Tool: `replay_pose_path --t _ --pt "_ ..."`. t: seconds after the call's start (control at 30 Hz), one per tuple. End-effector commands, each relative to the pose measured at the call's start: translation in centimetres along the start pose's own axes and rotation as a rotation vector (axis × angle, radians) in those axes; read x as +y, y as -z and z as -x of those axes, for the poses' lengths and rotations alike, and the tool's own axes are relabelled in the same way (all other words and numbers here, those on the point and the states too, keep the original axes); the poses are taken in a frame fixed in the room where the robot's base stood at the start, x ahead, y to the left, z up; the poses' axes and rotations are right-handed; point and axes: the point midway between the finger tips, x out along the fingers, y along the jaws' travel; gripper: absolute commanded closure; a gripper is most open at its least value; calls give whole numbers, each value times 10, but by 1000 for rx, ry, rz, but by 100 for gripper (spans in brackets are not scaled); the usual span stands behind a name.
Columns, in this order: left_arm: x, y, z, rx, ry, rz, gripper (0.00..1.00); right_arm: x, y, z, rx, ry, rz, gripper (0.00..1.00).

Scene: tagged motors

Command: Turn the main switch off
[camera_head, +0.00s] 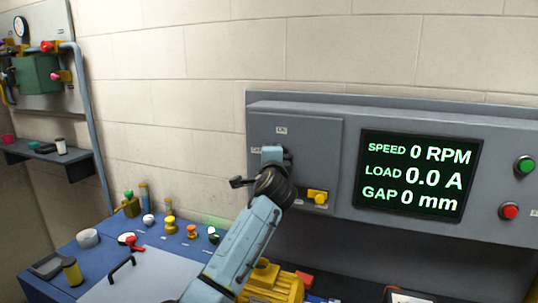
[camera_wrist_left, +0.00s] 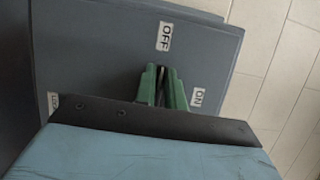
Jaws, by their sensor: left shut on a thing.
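The main switch is on the left part of the grey wall panel (camera_head: 340,150). In the head view its ON label (camera_head: 281,130) is at the top and its OFF label (camera_head: 255,149) at the left. My left gripper (camera_wrist_left: 161,72) is at the panel, its green fingers shut on a thin dark part between them, seemingly the switch handle. In the wrist view the OFF label (camera_wrist_left: 164,36) lies just beyond the fingertips and the ON label (camera_wrist_left: 198,97) beside them. The handle is mostly hidden, so I cannot tell its exact angle. My right gripper is not in view.
A yellow part (camera_head: 317,197) sits on the panel right of the switch. The display (camera_head: 417,175) reads 0 RPM, 0.0 A, 0 mm. Green (camera_head: 525,165) and red (camera_head: 510,211) buttons are at the right. Below, a blue bench (camera_head: 180,244) holds several small parts and a yellow motor (camera_head: 270,283).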

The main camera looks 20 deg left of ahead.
Motion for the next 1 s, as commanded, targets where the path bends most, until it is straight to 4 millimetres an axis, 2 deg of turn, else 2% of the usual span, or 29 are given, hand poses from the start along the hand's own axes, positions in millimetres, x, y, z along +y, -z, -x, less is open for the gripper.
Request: replay_pose_path --t 0.03,0.63,0.67,0.8,1.0 --pt "5 4 1 8 -15 11 100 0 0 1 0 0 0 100" --pt "6 4 1 8 -28 48 100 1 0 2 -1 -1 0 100" --pt "6 4 1 8 -28 48 86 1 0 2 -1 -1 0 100" --pt "4 4 1 7 -25 47 68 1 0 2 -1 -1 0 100" --pt "1 2 1 5 -19 46 67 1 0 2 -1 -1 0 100"
